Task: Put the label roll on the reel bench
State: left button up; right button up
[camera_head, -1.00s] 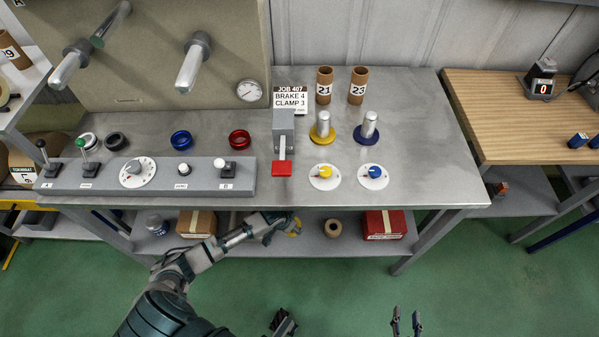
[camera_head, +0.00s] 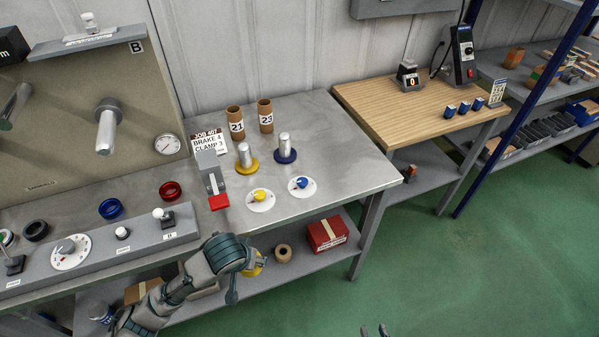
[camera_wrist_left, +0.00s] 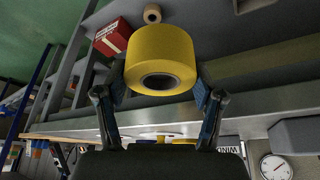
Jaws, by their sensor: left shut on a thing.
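A yellow roll with a dark core, which looks like the label roll, is between the fingers of my left gripper (camera_wrist_left: 160,92) in the left wrist view. The roll (camera_wrist_left: 160,48) is also partly visible in the head view (camera_head: 256,266), beside my left wrist, near the metal bench's lower shelf. My left fingers are hidden there. My right gripper (camera_head: 374,331) shows only its fingertips at the bottom edge, apart and empty. The metal bench (camera_head: 345,165) carries a yellow-based post (camera_head: 245,157) and a blue-based post (camera_head: 285,149). I cannot tell which bench is the reel bench.
A wooden-topped bench (camera_head: 390,120) with a small counter (camera_head: 409,77) stands at the right. A brown roll (camera_head: 283,253) and a red box (camera_head: 327,234) lie on the lower shelf. Brown tubes (camera_head: 236,122) stand behind the posts. Green floor (camera_head: 470,270) is open at the right.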

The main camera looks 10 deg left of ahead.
aim_at(346, 162)
jog(key=i+l+u, duration=0.1)
jog(key=l, duration=0.4)
jog(key=i+l+u, duration=0.15)
jog(key=l, duration=0.35)
jog(key=i+l+u, duration=0.1)
jog(key=l, duration=0.45)
jog(key=i+l+u, duration=0.1)
jog(key=l, duration=0.4)
jog(key=i, duration=0.05)
